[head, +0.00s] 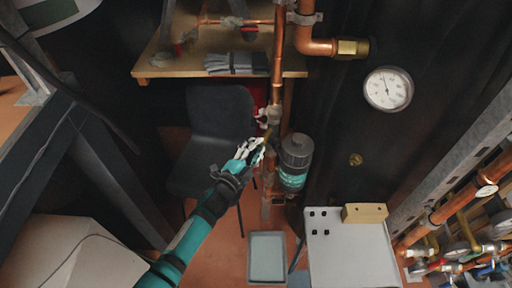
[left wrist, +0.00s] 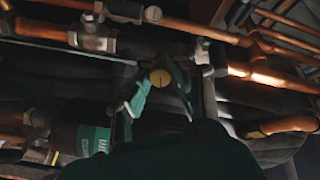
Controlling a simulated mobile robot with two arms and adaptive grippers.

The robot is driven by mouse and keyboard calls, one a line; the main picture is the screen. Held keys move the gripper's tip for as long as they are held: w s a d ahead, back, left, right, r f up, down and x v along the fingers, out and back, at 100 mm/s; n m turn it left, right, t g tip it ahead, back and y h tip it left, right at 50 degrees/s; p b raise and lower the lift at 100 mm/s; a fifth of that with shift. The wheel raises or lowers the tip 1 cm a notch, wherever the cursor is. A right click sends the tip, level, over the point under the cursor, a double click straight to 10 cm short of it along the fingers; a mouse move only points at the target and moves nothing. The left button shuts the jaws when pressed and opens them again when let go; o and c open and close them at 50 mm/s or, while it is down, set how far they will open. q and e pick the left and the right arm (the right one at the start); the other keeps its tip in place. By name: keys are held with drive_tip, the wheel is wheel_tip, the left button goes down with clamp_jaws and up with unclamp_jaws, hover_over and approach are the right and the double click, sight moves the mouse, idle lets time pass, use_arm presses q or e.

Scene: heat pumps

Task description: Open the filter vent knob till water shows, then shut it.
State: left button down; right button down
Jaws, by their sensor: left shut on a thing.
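The filter (head: 296,152) is a dark grey-capped canister with a teal label, mounted on the copper pipework in the middle of the head view. Its teal label also shows at lower left in the left wrist view (left wrist: 92,139). My left gripper (head: 262,143) reaches in from below, just left of the filter's cap. In the left wrist view a small round brass knob (left wrist: 160,77) lies between the fingers of my left gripper (left wrist: 162,82), which is shut on it. The fingers partly hide it in the head view. I see no water. My right gripper is out of view.
A pressure gauge (head: 388,89) is on the dark wall at right. A grey tray (head: 267,235) lies on the floor below the filter, beside a white table (head: 350,260) with a wooden block (head: 364,213). A dark chair (head: 212,110) and a wooden bench (head: 185,62) stand behind. Copper pipes run close around the gripper.

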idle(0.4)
use_arm(q)
drive_tip(key=c, duration=1.1)
unclamp_jaws()
drive_tip(key=v, duration=1.2)
